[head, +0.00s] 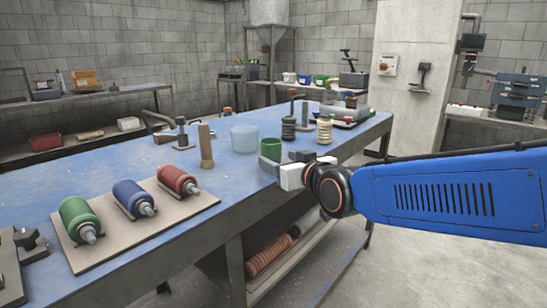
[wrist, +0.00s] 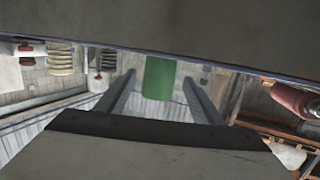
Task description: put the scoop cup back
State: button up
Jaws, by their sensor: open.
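A green cup (head: 270,149), likely the scoop cup, is near the right edge of the blue workbench (head: 120,165). It also shows in the wrist view (wrist: 159,80), in line with the gap between my fingers. My gripper (head: 285,165) is open, right at the near side of the cup, with a finger on either side of the line to it. I cannot tell whether the fingers touch the cup. A larger pale blue translucent tub (head: 244,139) stands just left of the cup.
Springs on rods (head: 324,130) stand behind my gripper. A board (head: 135,222) with green, blue and red rollers lies on the bench's near part. The bench's left middle is clear.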

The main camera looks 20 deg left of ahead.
jog(key=shift+v, duration=1.45)
jog(key=s+d+f+m+g+h, duration=0.1)
jog(key=d+f+m+h, duration=0.3)
jog(key=d, duration=1)
jog(key=s+d+f+g+h, duration=0.1)
jog(key=s+d+f+h, duration=0.3)
jog(key=d, duration=1)
jog(key=s+d+f+m+g+h, duration=0.1)
jog(key=s+d+f+m+g, duration=0.1)
jog(key=s+d+f, duration=0.4)
jog(key=s+d+f+m+g+h, duration=0.2)
jog(key=s+d+f, duration=0.4)
jog(key=s+d, duration=0.5)
jog(key=shift+s+d+f+m+g, duration=0.3)
jog(key=shift+s+d+m, duration=0.15)
jog(key=shift+d, duration=0.4)
